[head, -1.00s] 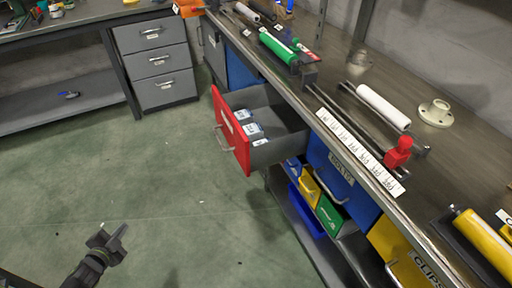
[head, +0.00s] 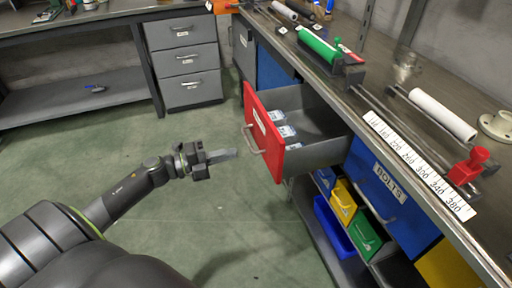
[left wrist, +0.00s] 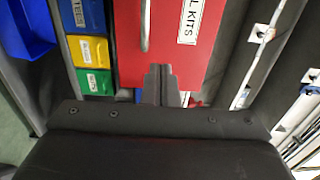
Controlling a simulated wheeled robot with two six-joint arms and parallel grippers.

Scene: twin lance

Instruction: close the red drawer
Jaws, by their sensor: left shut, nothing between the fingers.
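The red drawer (head: 262,132) stands pulled out from the bench, with its grey inside showing and several small labelled boxes (head: 283,127) in it. Its front has a pale bar handle (head: 252,140) and a white label. My left gripper (head: 232,155) is shut and empty, a short way left of the drawer front and pointing at it. In the left wrist view the red front (left wrist: 200,55) fills the upper middle, with the shut fingers (left wrist: 160,78) before its lower part. I cannot tell from that view whether they touch it. My right gripper is not in view.
Below and right of the drawer are a blue BOLTS drawer (head: 377,190) and blue, yellow and green bins (head: 343,201). The bench top (head: 385,85) carries a ruler strip and tools. A grey drawer cabinet (head: 184,62) stands at the back left. The floor between is clear.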

